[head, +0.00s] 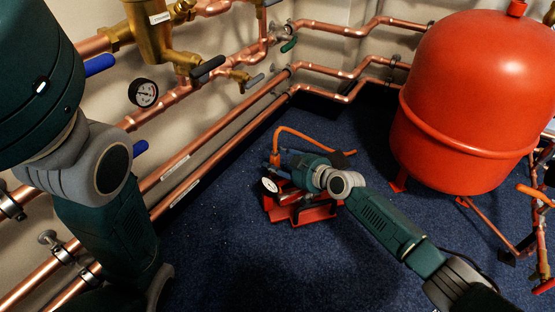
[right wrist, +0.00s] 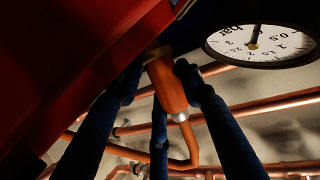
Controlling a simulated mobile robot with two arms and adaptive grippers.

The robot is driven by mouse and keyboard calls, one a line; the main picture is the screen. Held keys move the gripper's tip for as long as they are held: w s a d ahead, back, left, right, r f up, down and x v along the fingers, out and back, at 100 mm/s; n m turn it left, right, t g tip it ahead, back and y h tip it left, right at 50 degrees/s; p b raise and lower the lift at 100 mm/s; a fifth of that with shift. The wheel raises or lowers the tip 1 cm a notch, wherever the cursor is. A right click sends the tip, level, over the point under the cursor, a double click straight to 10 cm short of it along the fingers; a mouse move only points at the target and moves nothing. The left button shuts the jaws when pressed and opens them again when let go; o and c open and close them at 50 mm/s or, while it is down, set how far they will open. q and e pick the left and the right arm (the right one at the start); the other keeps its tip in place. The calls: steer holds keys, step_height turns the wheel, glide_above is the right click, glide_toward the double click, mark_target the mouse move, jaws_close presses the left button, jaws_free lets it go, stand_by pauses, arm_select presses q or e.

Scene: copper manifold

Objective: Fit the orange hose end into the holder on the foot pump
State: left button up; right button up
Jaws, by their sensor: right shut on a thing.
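The red foot pump (head: 318,214) stands on the blue floor. Its round white gauge (head: 269,185) also shows in the right wrist view (right wrist: 258,42). My right gripper (head: 279,160) is at the pump's far left side. In the right wrist view its dark fingers are shut around the orange hose end (right wrist: 168,88). A brass-coloured piece (right wrist: 156,53) shows at the hose end's tip, close to the pump's red body (right wrist: 70,50). I cannot make out the holder or whether the hose end sits in it. My left arm shows at the left; its gripper is out of sight.
The orange hose (head: 308,136) arches behind my right gripper. Copper pipes (head: 225,145) with valves and a gauge (head: 144,93) line the wall at left and back. A large red tank (head: 470,100) stands at right. The floor (head: 225,255) in front of the pump is clear.

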steer(key=shift+s+d+f, duration=0.1)
steer(key=shift+s+f, duration=0.05)
steer(key=shift+f, duration=0.35)
steer(key=shift+s+d+f, duration=0.1)
steer(key=shift+f, duration=0.35)
steer(key=o, duration=1.4)
steer(key=shift+s+d, duration=0.1)
steer(key=shift+s, duration=0.15)
steer(key=r+v, duration=0.2)
steer(key=v, duration=0.9)
steer(key=shift+w+r, duration=0.1)
